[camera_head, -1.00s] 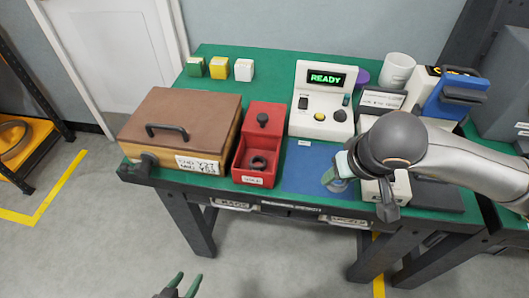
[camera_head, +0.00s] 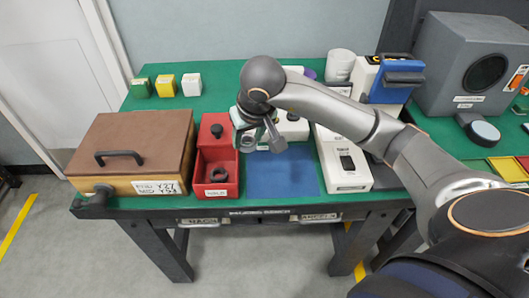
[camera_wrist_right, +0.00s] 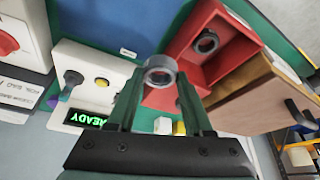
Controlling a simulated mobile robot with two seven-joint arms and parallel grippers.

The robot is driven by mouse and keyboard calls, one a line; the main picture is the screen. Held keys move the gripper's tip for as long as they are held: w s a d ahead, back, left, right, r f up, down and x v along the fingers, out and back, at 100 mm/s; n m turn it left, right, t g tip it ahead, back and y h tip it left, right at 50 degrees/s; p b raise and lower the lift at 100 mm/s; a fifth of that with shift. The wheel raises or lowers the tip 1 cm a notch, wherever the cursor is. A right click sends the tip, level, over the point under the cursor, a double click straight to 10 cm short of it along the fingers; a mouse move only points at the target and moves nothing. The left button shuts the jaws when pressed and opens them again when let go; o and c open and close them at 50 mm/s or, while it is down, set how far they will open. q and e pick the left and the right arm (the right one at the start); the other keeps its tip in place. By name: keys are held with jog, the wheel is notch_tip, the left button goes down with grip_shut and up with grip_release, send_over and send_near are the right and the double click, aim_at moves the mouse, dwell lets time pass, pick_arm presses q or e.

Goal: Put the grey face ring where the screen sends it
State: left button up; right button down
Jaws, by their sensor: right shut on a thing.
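My right gripper (camera_head: 247,138) is shut on the grey face ring (camera_wrist_right: 160,72), which sits between its green fingertips in the right wrist view. In the head view it hangs above the bench, by the right side of the red box (camera_head: 201,160) and the blue mat (camera_head: 290,172). The screen (camera_wrist_right: 88,118) reads READY in green in the wrist view; in the head view my arm hides it. A dark ring (camera_head: 218,174) lies in the front part of the red box. My left gripper is out of view.
A wooden box with a brown lid (camera_head: 135,140) stands left of the red box. A white labelled box (camera_head: 342,165) stands right of the mat. Green, yellow (camera_head: 165,83) and white blocks line the back left. The blue mat is clear.

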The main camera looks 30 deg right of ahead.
send_over(262, 158)
jog(key=s, duration=0.2)
jog(key=f, duration=0.5)
jog(key=shift+w+a+f, duration=0.15)
jog(key=shift+a+f, duration=0.15)
jog(key=shift+a, duration=0.05)
jog(key=shift+w+d+f, duration=0.1)
jog(key=shift+d+f, duration=0.05)
jog(key=shift+f, duration=0.75)
jog(key=shift+d+f, duration=0.1)
jog(key=shift+f, duration=0.75)
jog(key=shift+f+b, duration=0.15)
jog(key=shift+b, duration=0.15)
jog(key=shift+c, duration=1.5)
grip_release()
